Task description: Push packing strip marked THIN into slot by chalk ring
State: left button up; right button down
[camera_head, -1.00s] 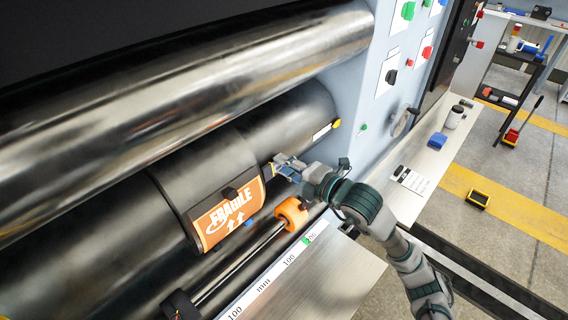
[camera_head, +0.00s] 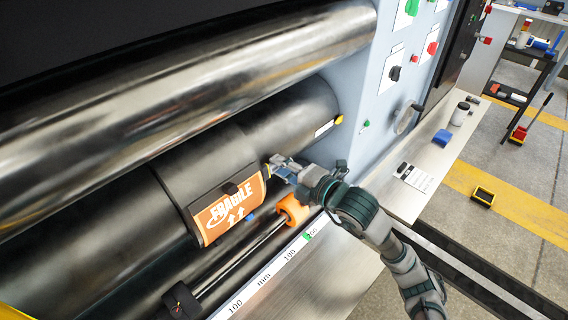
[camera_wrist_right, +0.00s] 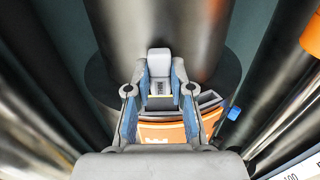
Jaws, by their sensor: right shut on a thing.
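My right gripper (camera_head: 274,168) is at the right end of the dark cylinder sleeve with the orange FRAGILE plate (camera_head: 228,212). In the right wrist view my right gripper (camera_wrist_right: 160,88) is shut on a small grey piece with a yellow edge (camera_wrist_right: 160,93), seemingly the packing strip. Its marking is too small to read. The piece is at the sleeve's end face, above the orange plate (camera_wrist_right: 165,132). The fingers hide the slot, and I cannot tell whether the strip is in it. No chalk ring can be made out. My left gripper is not in view.
A large shiny roller (camera_head: 190,95) runs above the cylinder. An orange roller (camera_head: 293,210) on a thin shaft and a millimetre scale (camera_head: 265,279) lie below. The grey control panel (camera_head: 385,85) stands right of the cylinder. A metal ledge (camera_head: 345,275) is bare in front.

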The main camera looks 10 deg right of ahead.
jog(key=shift+s+a, duration=0.15)
jog(key=shift+a, duration=0.2)
jog(key=shift+s+a, duration=0.1)
jog(key=shift+a, duration=0.1)
jog(key=shift+s+a, duration=0.25)
jog(key=shift+a, duration=0.1)
jog(key=shift+s+a, duration=0.15)
jog(key=shift+a, duration=0.1)
jog(key=shift+s, duration=0.1)
